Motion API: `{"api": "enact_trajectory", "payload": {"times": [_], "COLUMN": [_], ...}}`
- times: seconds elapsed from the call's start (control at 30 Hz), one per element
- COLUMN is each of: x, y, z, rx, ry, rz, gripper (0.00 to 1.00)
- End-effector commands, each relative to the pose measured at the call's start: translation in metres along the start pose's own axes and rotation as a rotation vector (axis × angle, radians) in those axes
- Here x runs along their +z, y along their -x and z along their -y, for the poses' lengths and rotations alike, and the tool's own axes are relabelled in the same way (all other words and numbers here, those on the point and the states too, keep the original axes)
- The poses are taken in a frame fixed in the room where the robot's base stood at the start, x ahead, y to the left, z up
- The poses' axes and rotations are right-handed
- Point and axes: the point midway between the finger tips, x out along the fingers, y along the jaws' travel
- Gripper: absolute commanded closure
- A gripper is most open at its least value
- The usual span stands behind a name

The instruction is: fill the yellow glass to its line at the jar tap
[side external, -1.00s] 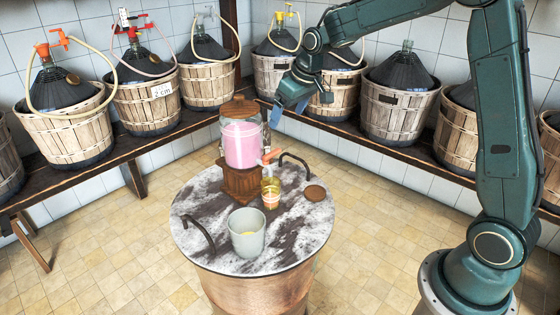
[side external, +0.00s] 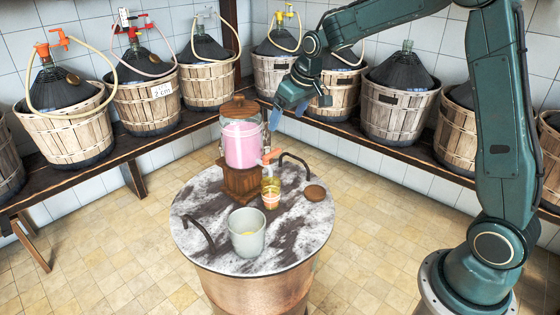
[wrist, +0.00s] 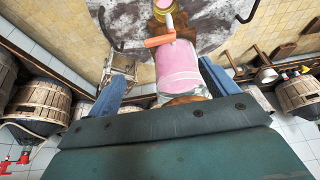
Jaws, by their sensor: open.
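The glass jar (side external: 242,145) with pink liquid and a wooden lid stands on a wooden block (side external: 242,182) on the round marble-topped table. Its orange tap (side external: 270,156) sticks out to the right, over the yellow glass (side external: 270,192). The glass stands upright under the tap with pinkish content low in it; its line is too small to tell. In the wrist view the jar (wrist: 177,68), the orange tap handle (wrist: 160,40) and the glass (wrist: 166,8) show ahead. My gripper (side external: 288,112) is open and empty, above and to the right of the jar; its blue fingers show in the wrist view (wrist: 165,82).
Two dark curved handles (side external: 198,232) rise at the table's edges, and a round brown disc (side external: 315,193) lies at right. Basketed demijohns (side external: 150,102) line the benches behind.

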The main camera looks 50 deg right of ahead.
Motion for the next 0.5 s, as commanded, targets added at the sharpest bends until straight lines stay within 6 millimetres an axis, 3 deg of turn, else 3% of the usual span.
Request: {"api": "enact_trajectory", "payload": {"times": [0.5], "x": [0.001], "y": [-0.066], "z": [0.000], "rx": [0.000], "ry": [0.001], "rz": [0.003], "gripper": [0.15]}}
